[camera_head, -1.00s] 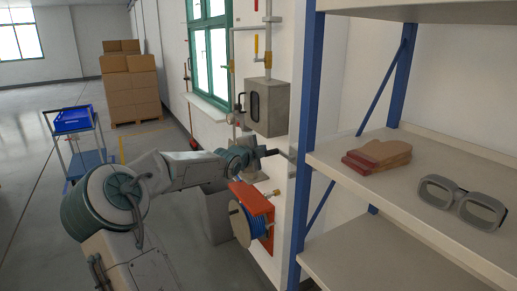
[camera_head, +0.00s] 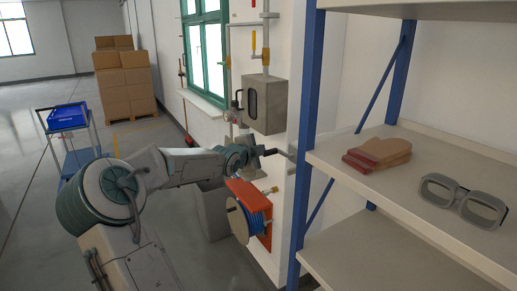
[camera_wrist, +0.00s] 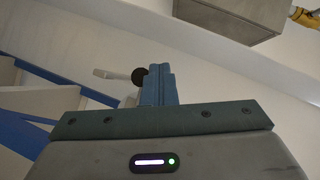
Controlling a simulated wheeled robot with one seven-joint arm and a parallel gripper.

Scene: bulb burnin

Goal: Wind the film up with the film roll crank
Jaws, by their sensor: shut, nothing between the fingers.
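My gripper (camera_head: 270,152) reaches toward the wall just left of the blue shelf post. In the wrist view its blue-grey fingers (camera_wrist: 160,86) are shut together with nothing between them. A crank-like handle with a round black knob (camera_wrist: 139,76) and a pale arm (camera_wrist: 109,74) shows just left of the fingertips. The knob is partly hidden by the fingers, and I cannot tell whether they touch. In the head view a short grey bar (camera_head: 287,155) lies just beyond the fingertips. I see no film that I can make out.
An orange bracket with a blue reel (camera_head: 255,219) is on the wall below my gripper. A grey box (camera_head: 266,105) hangs above. The shelf (camera_head: 420,215) at right holds gloves (camera_head: 377,154) and goggles (camera_head: 463,200). A blue crate (camera_head: 67,116) sits on a cart at left.

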